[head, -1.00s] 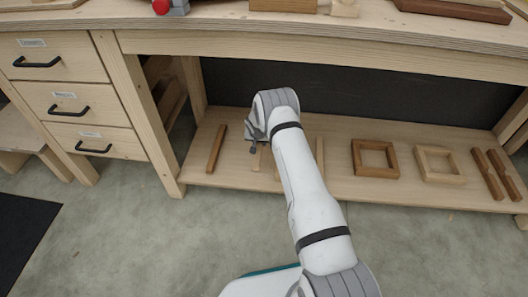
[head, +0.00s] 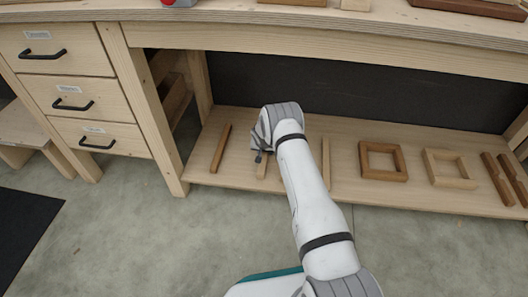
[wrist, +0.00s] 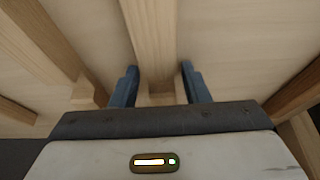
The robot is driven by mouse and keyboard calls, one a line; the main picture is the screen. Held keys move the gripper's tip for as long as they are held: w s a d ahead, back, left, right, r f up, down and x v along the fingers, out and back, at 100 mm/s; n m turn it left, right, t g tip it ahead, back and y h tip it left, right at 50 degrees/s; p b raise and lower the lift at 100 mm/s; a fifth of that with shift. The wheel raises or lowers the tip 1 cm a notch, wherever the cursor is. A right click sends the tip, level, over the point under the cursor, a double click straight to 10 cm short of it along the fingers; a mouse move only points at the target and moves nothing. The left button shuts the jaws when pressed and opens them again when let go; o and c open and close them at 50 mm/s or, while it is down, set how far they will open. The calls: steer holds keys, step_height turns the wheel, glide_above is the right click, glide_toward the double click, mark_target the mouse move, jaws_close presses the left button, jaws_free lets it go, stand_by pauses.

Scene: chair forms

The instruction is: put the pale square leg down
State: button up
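The pale square leg (head: 262,167) is at the low shelf in the head view, partly hidden by my gripper. In the wrist view the pale leg (wrist: 150,45) runs from the top edge down between my two blue fingers. My gripper (head: 262,155) points down over the shelf, and in the wrist view its fingers (wrist: 160,82) are on either side of the leg. I cannot tell whether the leg's full underside touches the shelf.
The low shelf (head: 350,193) also holds a brown leg (head: 220,148) at left, a pale strip (head: 326,162), a brown frame (head: 383,176), a pale frame (head: 425,170) and brown bars (head: 497,180) at right. The bench top (head: 230,16) overhangs; drawers (head: 75,95) stand left.

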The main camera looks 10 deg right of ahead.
steer(key=shift+o, duration=0.8)
steer(key=shift+r, duration=0.2)
steer(key=p+v, duration=0.4)
steer(key=v, duration=0.8)
steer(key=shift+s+f, duration=0.1)
steer(key=shift+f, duration=0.05)
